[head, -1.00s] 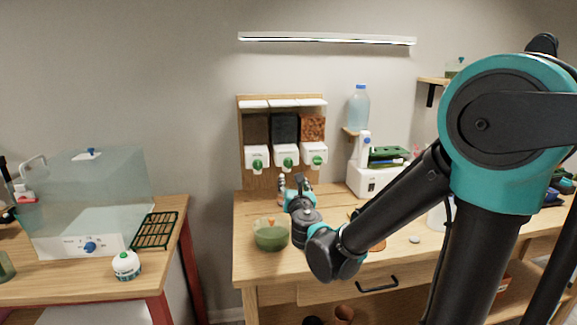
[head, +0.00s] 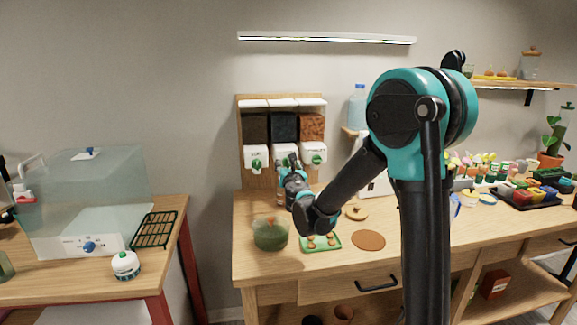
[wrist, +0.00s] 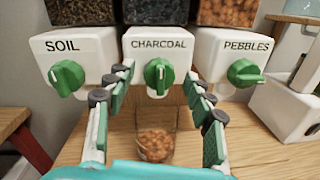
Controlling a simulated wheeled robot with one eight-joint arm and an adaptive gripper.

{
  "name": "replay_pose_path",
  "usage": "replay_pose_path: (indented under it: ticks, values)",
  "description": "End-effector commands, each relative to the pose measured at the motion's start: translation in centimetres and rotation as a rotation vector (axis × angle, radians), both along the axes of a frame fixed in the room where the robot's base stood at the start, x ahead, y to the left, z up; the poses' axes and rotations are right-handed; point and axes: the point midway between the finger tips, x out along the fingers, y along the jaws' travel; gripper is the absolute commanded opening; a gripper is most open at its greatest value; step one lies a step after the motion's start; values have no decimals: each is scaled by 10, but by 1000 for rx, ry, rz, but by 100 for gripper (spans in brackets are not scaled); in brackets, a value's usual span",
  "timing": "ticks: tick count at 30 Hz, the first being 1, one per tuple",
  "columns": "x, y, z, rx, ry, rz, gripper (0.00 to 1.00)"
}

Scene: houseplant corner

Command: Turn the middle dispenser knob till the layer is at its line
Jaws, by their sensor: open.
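The middle dispenser (wrist: 185,46), labelled CHARCOAL, has a green knob (wrist: 158,76) with its grip ridge upright. My gripper (wrist: 157,82) is open, its fingers to the left and right of this knob; I cannot tell whether they touch it. In the head view my gripper (head: 290,164) is in front of the middle dispenser and hides most of its knob. A clear jar (wrist: 171,123) stands below the middle dispenser, with a layer of brown-orange pebbles (wrist: 155,145) in its bottom. I see no charcoal in it and cannot make out a line.
The SOIL knob (wrist: 66,77) and PEBBLES knob (wrist: 244,73) flank the middle one closely. A green-filled bowl (head: 270,236), a green tray (head: 320,242) and a brown disc (head: 368,240) are on the bench below. A water bottle (head: 357,105) stands to the right.

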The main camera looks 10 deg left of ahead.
Motion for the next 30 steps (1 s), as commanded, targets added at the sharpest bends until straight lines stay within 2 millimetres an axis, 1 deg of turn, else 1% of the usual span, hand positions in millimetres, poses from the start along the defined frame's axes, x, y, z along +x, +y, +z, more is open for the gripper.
replay_pose_path:
  ticks: [6, 18, 25, 30]
  values:
    - [0, 0, 0, 0, 0, 0, 53]
    - [0, 0, 0, 0, 0, 0, 4]
    - [0, 0, 0, 15, 4, -1, 3]
    - [0, 0, 0, 75, 22, 0, 3]
